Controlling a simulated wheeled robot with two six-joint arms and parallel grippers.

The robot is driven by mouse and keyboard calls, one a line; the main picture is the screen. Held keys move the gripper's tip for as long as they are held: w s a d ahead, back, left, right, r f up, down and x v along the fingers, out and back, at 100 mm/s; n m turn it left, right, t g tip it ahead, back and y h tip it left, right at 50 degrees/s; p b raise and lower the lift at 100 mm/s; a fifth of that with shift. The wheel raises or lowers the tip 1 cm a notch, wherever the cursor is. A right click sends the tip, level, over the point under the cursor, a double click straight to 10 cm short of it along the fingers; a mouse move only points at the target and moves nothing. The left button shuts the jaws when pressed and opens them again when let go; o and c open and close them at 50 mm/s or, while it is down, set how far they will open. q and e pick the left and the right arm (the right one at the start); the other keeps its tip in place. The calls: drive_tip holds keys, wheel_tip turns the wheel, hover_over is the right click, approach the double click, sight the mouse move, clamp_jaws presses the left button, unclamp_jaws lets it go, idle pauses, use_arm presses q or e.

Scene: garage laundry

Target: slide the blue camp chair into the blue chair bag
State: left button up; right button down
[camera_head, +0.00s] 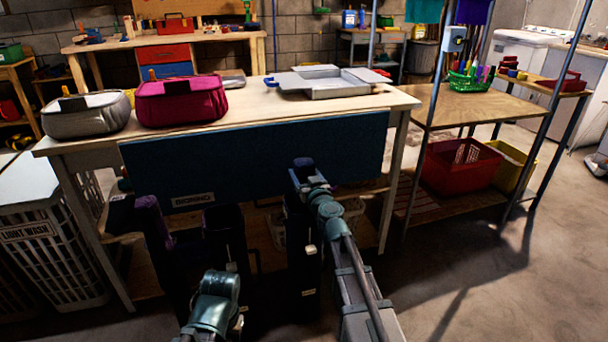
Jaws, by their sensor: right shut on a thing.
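My right gripper (303,178) is shut on the top of a narrow dark blue bundle (302,162), which looks like the blue camp chair, in front of the blue panel. A tall dark sleeve (298,250) stands upright directly below the gripper. It looks like the chair bag, but its colour is hard to make out in shadow. I cannot tell how far the chair is inside it. Two more tall dark shapes stand to the left, one with a purple top (148,204) and one dark navy (225,235). My left arm's wrist shows at the bottom; its fingertips cannot be made out.
A wide blue panel (250,150) with a label hangs on the workbench front. A white laundry hamper (50,245) stands left. Open floor (480,270) lies right.

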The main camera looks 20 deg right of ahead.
idle(0.3)
drive_tip(key=shift+f+b, duration=0.35)
drive_tip(key=shift+b, duration=0.05)
use_arm(q)
drive_tip(key=shift+f, duration=0.3)
use_arm(e)
unclamp_jaws()
drive_tip(key=shift+r, duration=0.1)
drive_tip(key=shift+s, duration=0.1)
